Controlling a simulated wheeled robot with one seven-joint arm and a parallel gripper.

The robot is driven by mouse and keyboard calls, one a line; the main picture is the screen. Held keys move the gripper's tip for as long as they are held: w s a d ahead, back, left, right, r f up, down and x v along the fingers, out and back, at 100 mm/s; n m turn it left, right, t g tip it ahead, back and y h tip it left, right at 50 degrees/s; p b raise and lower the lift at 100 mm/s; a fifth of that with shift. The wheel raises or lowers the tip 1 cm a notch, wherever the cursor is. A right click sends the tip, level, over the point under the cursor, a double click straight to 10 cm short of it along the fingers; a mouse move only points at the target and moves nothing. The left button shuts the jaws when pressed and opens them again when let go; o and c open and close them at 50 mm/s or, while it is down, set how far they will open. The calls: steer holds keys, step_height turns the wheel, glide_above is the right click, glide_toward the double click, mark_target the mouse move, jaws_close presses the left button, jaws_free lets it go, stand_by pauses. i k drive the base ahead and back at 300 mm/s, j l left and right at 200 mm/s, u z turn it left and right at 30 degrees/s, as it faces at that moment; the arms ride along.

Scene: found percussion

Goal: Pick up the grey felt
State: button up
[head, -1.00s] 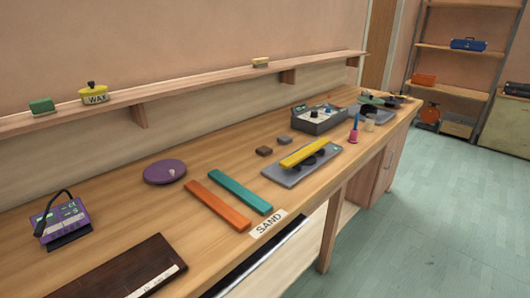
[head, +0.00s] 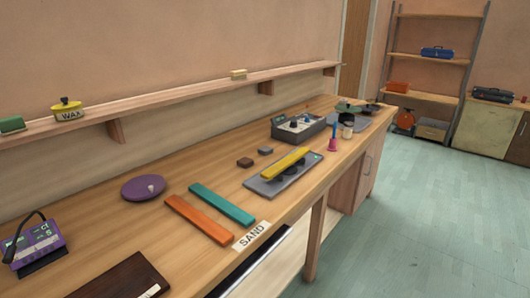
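No label marks the grey felt, and I cannot tell for certain which grey thing it is. A small grey block (head: 265,151) lies on the workbench (head: 100,215), just right of a small brown block (head: 245,162). A flat grey board (head: 259,185) lies nearer the front edge, under a yellow bar (head: 284,163) on dark supports. A dark grey mat (head: 362,124) lies at the far end under several small items. My gripper is not in view.
An orange bar (head: 199,219), a teal bar (head: 221,204) and a purple disc (head: 143,188) lie nearer. A grey device box (head: 298,128) stands behind the board. A pink-and-blue tool (head: 333,138) stands right of it. A wall shelf (head: 180,95) runs above. The floor (head: 420,220) at right is clear.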

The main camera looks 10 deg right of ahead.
mark_target(265, 150)
steer(key=i+l+u, duration=0.3)
steer(key=i+l, duration=0.75)
steer(key=i, duration=0.1)
